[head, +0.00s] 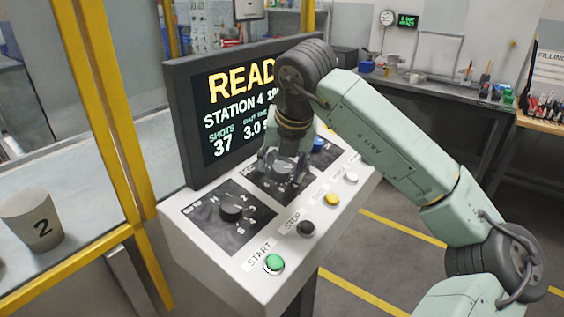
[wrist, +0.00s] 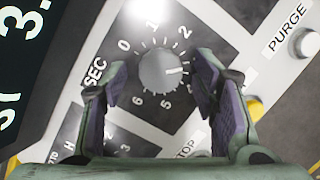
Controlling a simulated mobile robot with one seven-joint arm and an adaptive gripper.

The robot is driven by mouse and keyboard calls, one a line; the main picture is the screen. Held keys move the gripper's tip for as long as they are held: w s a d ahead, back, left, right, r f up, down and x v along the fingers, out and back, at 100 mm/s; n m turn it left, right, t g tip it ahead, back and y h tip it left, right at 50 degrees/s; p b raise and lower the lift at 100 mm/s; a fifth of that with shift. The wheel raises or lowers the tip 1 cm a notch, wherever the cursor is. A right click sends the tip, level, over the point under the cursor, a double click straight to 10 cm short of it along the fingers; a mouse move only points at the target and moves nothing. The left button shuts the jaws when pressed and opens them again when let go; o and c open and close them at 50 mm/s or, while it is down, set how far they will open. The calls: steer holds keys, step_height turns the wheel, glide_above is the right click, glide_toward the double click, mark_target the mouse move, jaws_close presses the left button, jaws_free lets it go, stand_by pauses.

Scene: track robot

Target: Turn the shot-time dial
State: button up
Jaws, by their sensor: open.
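The shot-time dial (wrist: 160,73) is a round grey knob with a ribbed edge on a dark plate marked SEC. Numbers ring it, and its light pointer line points right, toward a number hidden behind the right finger. My gripper (wrist: 163,82) is open above the plate, with one purple-padded finger on each side of the knob. Gaps show between the pads and the knob; whether the fingertips reach down to its height I cannot tell. In the head view my gripper (head: 284,170) points down over the middle plate of the console and mostly hides the dial.
The console (head: 215,255) carries a second black dial (head: 231,213), a green START button (head: 273,263), a black STOP button (head: 306,229), a yellow button (head: 332,200), a white button (head: 351,178) and a blue control (head: 318,145). A screen (head: 222,152) behind reads 3.0. Yellow posts (head: 109,120) stand left.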

steer(key=c, duration=1.2)
steer(key=shift+o, duration=0.2)
steer(key=shift+f, duration=0.1)
steer(key=n+b, duration=0.2)
steer(key=b, duration=0.1)
steer(key=shift+d+f+n+y, duration=0.15)
steer(key=shift+n+y, duration=0.15)
steer(key=shift+n, duration=0.1)
steer(key=n+b, duration=0.1)
steer(key=n, duration=0.1)
steer(key=n+y+b, duration=0.1)
steer(key=n, duration=0.2)
steer(key=shift+d+n+y, duration=0.1)
steer(key=shift+n+y, duration=0.2)
steer(key=n, duration=0.4)
steer(key=shift+w+r+n+g+y, duration=0.1)
steer(key=shift+r+n+g+y, duration=0.1)
steer(key=shift+n+g+y, duration=0.15)
steer(key=shift+w+d+n+g+y, duration=0.1)
steer(key=shift+n+g+y, duration=0.2)
steer(key=shift+n, duration=1.05)
steer(key=shift+d+n+g+y, duration=0.1)
steer(key=shift+n+g, duration=0.25)
steer(key=shift+n, duration=0.95)
